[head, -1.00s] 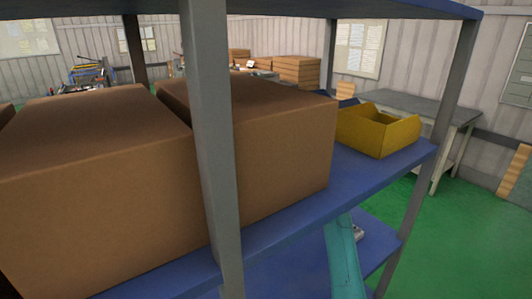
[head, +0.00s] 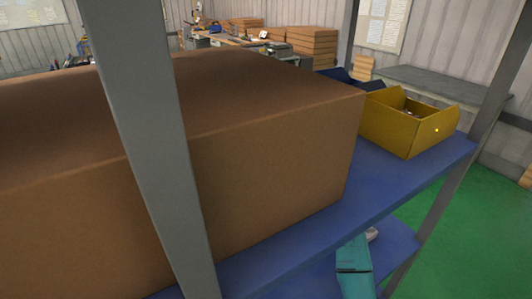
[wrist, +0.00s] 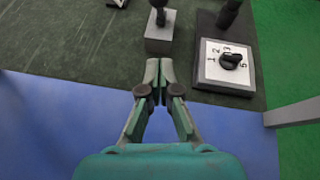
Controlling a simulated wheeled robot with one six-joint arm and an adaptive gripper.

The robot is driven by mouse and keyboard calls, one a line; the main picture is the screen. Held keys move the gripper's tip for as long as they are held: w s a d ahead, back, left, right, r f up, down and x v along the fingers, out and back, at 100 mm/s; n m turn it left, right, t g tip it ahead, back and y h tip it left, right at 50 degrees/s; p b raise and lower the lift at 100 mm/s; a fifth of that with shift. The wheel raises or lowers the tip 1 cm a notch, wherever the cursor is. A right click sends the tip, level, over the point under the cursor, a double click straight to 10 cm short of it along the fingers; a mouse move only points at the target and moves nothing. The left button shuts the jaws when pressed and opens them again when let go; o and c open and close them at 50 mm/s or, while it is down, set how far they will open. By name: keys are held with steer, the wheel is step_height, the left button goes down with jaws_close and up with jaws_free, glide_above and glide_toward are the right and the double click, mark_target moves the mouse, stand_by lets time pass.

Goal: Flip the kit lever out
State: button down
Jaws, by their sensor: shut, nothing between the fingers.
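In the wrist view, a small grey block (wrist: 160,44) with a dark upright lever (wrist: 158,14) stands on a dark green board (wrist: 70,50). The top of the lever is cut off by the frame edge. A second dark handle (wrist: 229,13) stands to the right, behind a white dial panel (wrist: 226,65) with a black knob and numbers. I cannot tell which of the two is the kit lever. My gripper (wrist: 158,72) is shut and empty, its fingertips just in front of the grey block; contact is unclear. In the head view the levers are hidden.
In the head view, a blue shelf (head: 300,245) holds a large cardboard box (head: 270,160) and a yellow bin (head: 405,122). A grey post (head: 145,140) stands in front. My teal arm shows below the shelf. Another grey post (wrist: 300,110) is at right in the wrist view.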

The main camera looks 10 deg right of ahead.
steer(key=w+r+x, duration=0.1)
steer(key=r+x, duration=0.1)
steer(key=x, duration=0.9)
steer(key=shift+a+r, duration=0.2)
steer(key=shift+a, duration=0.15)
steer(key=shift+r, duration=0.1)
